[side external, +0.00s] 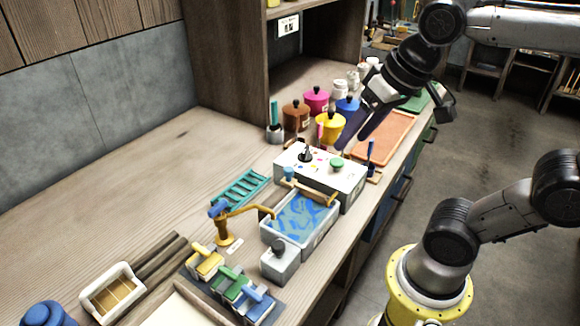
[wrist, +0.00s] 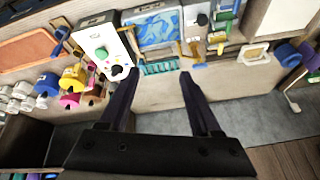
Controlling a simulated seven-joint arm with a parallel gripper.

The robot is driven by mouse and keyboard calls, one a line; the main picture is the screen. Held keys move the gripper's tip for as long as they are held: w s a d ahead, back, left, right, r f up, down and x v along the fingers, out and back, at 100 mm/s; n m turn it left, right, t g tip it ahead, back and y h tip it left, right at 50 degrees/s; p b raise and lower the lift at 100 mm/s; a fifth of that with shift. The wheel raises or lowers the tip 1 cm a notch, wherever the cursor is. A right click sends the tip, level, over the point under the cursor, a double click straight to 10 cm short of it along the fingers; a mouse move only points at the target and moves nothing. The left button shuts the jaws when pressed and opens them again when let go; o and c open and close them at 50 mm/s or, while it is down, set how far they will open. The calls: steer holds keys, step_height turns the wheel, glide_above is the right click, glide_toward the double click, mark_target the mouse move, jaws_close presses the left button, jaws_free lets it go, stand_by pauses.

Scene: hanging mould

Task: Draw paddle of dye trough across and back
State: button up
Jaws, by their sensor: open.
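The dye trough (side external: 268,235) is a pale rectangular tray of blue and grey swirled liquid on the bench. It also shows at the top of the wrist view (wrist: 153,46). A wooden bar (side external: 318,191), which looks like the paddle, lies across the trough's far end beside the white box. My gripper (side external: 353,142) is open and empty, above and behind the white box, well apart from the bar. In the wrist view its two dark fingers (wrist: 158,78) are spread wide with nothing between them.
The white box (side external: 345,183) with a green knob stands behind the trough. Coloured lidded pots (side external: 330,127) crowd the bench beyond it. An orange tap-like arm (side external: 225,232) and a teal rack (side external: 240,188) stand left of the trough.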

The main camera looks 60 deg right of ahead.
steer(key=w+d+r+m+g, duration=0.1)
steer(key=w+d+r+m, duration=0.15)
steer(key=w, duration=0.55)
steer(key=m+g, duration=0.3)
steer(key=g, duration=0.1)
glide_above(289, 168)
step_height(289, 168, down, 11)
step_height(289, 168, down, 13)
steer(key=shift+a+r, duration=0.1)
jaws_close()
steer(key=shift+r, duration=0.1)
stand_by(0.4)
